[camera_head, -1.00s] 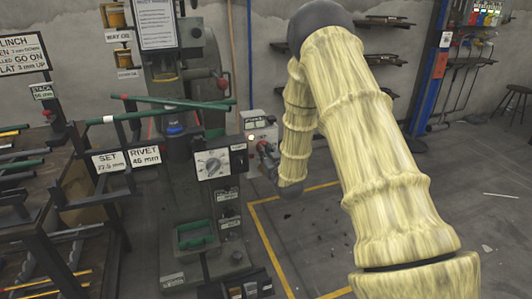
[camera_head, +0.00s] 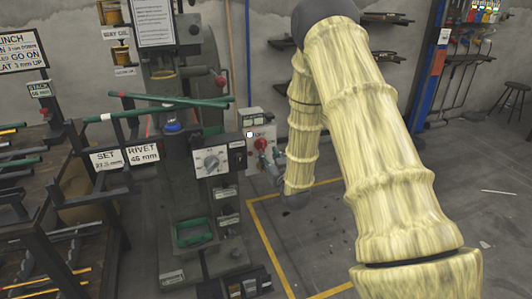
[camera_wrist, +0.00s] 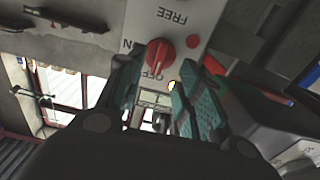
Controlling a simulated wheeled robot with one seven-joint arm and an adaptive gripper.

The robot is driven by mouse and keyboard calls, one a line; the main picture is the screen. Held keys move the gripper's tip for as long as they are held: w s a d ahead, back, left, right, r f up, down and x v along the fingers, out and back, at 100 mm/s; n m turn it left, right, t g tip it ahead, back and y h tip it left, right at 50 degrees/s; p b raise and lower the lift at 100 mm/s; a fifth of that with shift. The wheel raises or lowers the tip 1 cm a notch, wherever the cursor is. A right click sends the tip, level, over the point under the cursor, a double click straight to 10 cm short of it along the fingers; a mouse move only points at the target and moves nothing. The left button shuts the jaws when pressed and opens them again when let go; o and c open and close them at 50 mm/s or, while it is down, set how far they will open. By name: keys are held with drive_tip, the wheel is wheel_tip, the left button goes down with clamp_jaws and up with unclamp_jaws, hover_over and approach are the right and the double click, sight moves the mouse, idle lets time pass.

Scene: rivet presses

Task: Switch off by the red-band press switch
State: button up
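A pale switch box (camera_head: 253,121) stands behind the press on the left, with a red rotary knob (camera_head: 261,144) on its front. In the wrist view the knob (camera_wrist: 159,53) is seen close up, upside down, with its pointer line near "OFF" and "ON" lettering; its exact setting is hard to tell. My gripper (camera_wrist: 163,62) is open, its two teal-padded fingers on either side of the knob's lower part. I cannot tell whether they touch it. In the head view my gripper (camera_head: 272,161) is small and dark beside the box.
A smaller red button (camera_wrist: 192,41) and "FREE" lettering sit on the same panel. A rack with signs fills the far left. Floor inside the yellow lines is open.

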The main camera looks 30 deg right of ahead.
drive_tip(key=v, duration=0.6)
drive_tip(key=shift+s, duration=0.2)
drive_tip(key=shift+a, duration=0.1)
drive_tip(key=s+a+f+n+g+y, duration=0.1)
drive_tip(key=s+a+f+g, duration=0.4)
drive_tip(key=f, duration=0.5)
drive_tip(key=s+a+f+g+y, duration=0.15)
drive_tip(key=s+a+f, duration=0.35)
drive_tip(key=f, duration=0.5)
drive_tip(key=s+a+f+g+y, duration=0.1)
drive_tip(key=s+a+f+g, duration=0.35)
drive_tip(key=s, duration=0.55)
drive_tip(key=s+a+f+n+g, duration=0.1)
drive_tip(key=s+a+f+g, duration=0.2)
drive_tip(key=s+a+f, duration=0.55)
drive_tip(key=s+a+f+g+y, duration=0.1)
drive_tip(key=s+a+f+g, duration=0.25)
drive_tip(key=s, duration=0.85)
wheel_tip(320, 180, up, 21)
drive_tip(key=d+p, duration=0.1)
drive_tip(key=p, duration=1.9)
drive_tip(key=shift+p, duration=0.3)
drive_tip(key=shift+f+h, duration=0.2)
drive_tip(key=shift+h, duration=0.05)
